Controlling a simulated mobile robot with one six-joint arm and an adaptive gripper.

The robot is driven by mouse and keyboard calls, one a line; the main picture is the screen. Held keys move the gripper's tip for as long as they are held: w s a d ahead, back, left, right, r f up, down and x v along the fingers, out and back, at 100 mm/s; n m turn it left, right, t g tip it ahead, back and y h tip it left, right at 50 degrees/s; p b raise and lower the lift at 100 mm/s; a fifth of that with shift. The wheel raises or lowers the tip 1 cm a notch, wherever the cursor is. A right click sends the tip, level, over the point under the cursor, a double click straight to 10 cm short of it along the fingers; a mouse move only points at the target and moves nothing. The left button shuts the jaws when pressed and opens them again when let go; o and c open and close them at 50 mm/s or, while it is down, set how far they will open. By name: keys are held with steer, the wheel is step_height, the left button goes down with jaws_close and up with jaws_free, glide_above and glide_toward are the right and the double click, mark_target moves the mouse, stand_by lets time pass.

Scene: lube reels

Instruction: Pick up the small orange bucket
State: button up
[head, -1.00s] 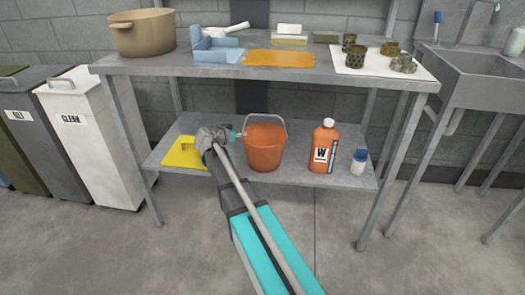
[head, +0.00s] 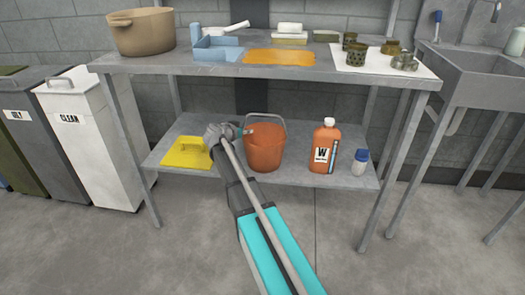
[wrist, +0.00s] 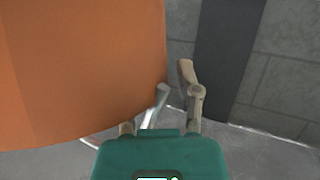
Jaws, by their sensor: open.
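The small orange bucket (head: 264,150) stands upright on the lower shelf, its grey wire handle raised in an arch above it. My gripper (head: 245,131) is at the bucket's upper left side, near the rim. In the wrist view the bucket (wrist: 80,70) fills the left and upper left. My gripper (wrist: 175,95) is open there, its fingers beside the bucket's wall. One finger overlaps the edge of the bucket in that view; I cannot tell whether it touches.
A yellow object (head: 185,153) lies left of my arm on the lower shelf (head: 305,182). An orange bottle (head: 324,146) and a small blue-capped bottle (head: 359,162) stand right of the bucket. The upper tabletop (head: 200,68) overhangs the shelf and carries a brown pot (head: 141,34).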

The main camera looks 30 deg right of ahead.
jaws_close()
stand_by(0.3)
steer(key=shift+r, duration=0.2)
step_height(320, 180, up, 10)
steer(key=p, duration=1)
steer(key=shift+f, duration=0.2)
stand_by(0.6)
